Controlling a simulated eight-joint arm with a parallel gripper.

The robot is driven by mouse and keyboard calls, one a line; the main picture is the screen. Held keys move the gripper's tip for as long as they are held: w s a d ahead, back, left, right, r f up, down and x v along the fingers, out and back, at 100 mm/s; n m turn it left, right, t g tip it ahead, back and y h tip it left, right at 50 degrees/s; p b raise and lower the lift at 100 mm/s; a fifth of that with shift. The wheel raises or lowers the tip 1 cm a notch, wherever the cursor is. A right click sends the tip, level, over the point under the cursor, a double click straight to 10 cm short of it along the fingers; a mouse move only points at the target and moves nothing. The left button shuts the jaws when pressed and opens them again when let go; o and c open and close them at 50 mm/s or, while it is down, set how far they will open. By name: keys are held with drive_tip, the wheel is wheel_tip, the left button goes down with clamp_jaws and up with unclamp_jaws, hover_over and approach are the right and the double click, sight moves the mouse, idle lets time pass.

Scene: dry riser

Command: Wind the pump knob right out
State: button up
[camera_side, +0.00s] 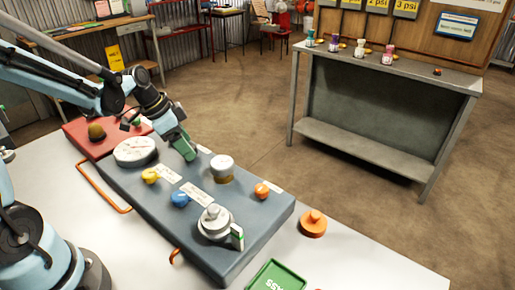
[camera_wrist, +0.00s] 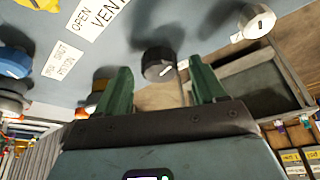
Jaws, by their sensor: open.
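The blue-grey panel (camera_side: 252,226) on the white table carries several knobs; no legible label names the pump knob. A white-topped knob with a brass collar (camera_side: 221,165) stands near the panel's far edge. A silver knob (camera_wrist: 257,22) is further right in the wrist view.
A yellow knob (camera_side: 150,175), a blue knob (camera_side: 180,198), an orange knob (camera_side: 262,190) and a silver fitting with a green part (camera_side: 215,222) surround the work. A white dial (camera_side: 136,152) is at left. An orange cap (camera_side: 313,224) and green tray (camera_side: 278,276) lie beside the panel.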

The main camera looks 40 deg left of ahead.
drive_tip(key=shift+w+f, duration=0.1)
drive_tip(key=shift+f, duration=0.25)
drive_tip(key=c, duration=1.1)
drive_tip(key=shift+o, duration=0.2)
